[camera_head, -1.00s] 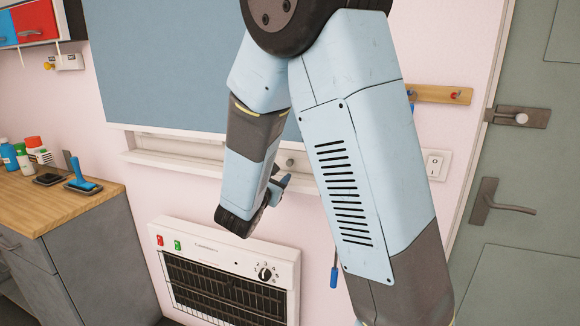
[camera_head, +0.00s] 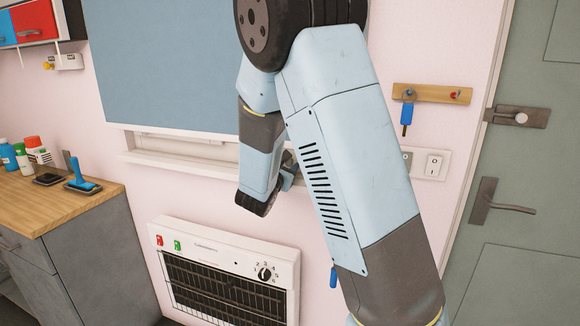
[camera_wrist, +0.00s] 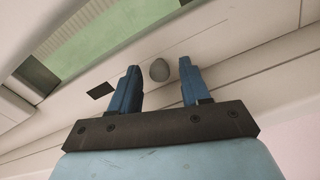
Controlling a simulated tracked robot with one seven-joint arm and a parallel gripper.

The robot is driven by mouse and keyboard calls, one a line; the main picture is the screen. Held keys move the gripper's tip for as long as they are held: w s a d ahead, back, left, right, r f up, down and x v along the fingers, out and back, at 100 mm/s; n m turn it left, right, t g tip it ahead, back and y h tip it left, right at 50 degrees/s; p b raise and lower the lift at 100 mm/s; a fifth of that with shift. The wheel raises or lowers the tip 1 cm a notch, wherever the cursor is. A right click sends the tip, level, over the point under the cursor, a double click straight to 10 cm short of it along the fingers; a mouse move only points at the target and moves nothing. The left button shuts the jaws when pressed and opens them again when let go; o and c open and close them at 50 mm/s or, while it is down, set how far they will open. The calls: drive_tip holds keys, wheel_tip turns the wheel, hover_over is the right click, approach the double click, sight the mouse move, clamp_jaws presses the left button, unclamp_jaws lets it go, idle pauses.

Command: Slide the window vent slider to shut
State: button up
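The vent slider's round grey knob (camera_wrist: 159,70) sits on the pale strip under the window in the wrist view. A dark rectangular slot (camera_wrist: 100,90) is in the same strip, left of the knob. My gripper (camera_wrist: 160,78) is open, with one blue finger on each side of the knob in the picture. Nothing is visibly held, and I cannot tell whether the fingers reach around the knob or stop short of it. In the head view my gripper (camera_head: 290,172) is at the right end of the window frame (camera_head: 185,160), partly behind my arm. The knob is hidden there.
A blue blind (camera_head: 165,70) covers most of the window. A heater (camera_head: 225,275) is mounted below. A wooden key rack (camera_head: 432,94), a light switch (camera_head: 433,165) and a door (camera_head: 530,200) are at the right. A counter (camera_head: 60,205) stands at the left.

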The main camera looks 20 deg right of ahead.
clamp_jaws()
idle(0.3)
drive_tip(key=shift+w+a, duration=0.8)
drive_tip(key=shift+a, duration=0.3)
drive_tip(key=shift+w+a, duration=0.8)
drive_tip(key=shift+a, duration=0.3)
drive_tip(key=shift+o, duration=0.6)
unclamp_jaws()
